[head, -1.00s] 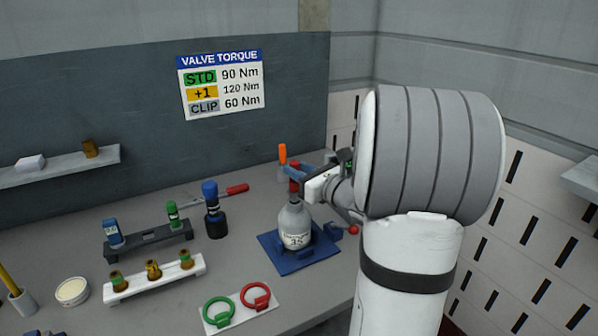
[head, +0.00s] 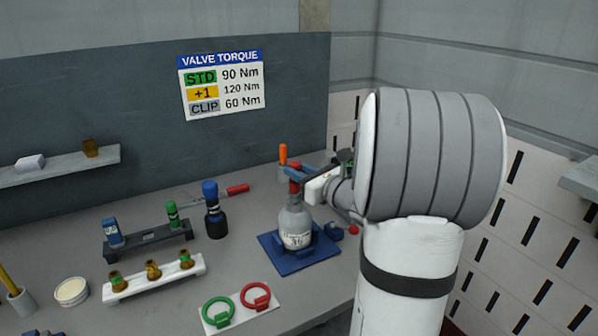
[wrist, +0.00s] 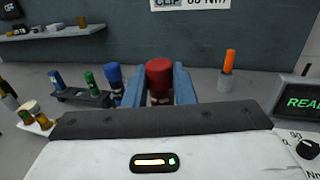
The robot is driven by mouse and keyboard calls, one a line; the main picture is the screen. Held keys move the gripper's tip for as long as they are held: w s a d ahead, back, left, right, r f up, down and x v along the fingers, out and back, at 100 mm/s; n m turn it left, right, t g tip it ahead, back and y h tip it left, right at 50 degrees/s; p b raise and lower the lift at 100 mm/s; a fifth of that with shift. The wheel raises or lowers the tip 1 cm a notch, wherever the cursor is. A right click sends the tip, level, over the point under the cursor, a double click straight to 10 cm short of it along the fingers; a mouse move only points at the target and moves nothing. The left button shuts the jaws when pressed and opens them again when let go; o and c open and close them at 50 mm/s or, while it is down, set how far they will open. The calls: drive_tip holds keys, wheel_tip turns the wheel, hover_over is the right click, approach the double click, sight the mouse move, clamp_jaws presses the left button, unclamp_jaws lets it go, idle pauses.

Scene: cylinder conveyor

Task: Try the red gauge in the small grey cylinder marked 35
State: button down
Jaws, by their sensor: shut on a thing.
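The small grey cylinder (head: 296,222) stands upright on a blue base (head: 275,262). Its label is blurred, and the number looks like 35 or 36. The red gauge (head: 295,186) is directly above the cylinder's neck in the head view. My gripper (head: 298,173) is shut on the red gauge. In the wrist view the gauge's red head (wrist: 159,73) is between my two blue fingers, with a dark part below it. My wrist body hides the gauge's lower end there, so I cannot tell how far it sits in the neck.
A blue-topped black gauge (head: 212,212) stands left of the cylinder. A dark rack (head: 150,240), a white rack (head: 160,277) and a plate with green and red rings (head: 240,311) are further left and in front. An orange-handled tool (wrist: 229,62) stands behind to the right.

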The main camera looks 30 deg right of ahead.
drive_tip(key=shift+r, duration=0.3)
drive_tip(key=shift+f+b, duration=0.35)
drive_tip(key=shift+f, duration=0.05)
drive_tip(key=shift+r, duration=0.15)
idle(0.9)
wheel_tip(320, 180, up, 5)
drive_tip(key=p, duration=0.3)
drive_tip(key=shift+p, duration=0.3)
idle(0.4)
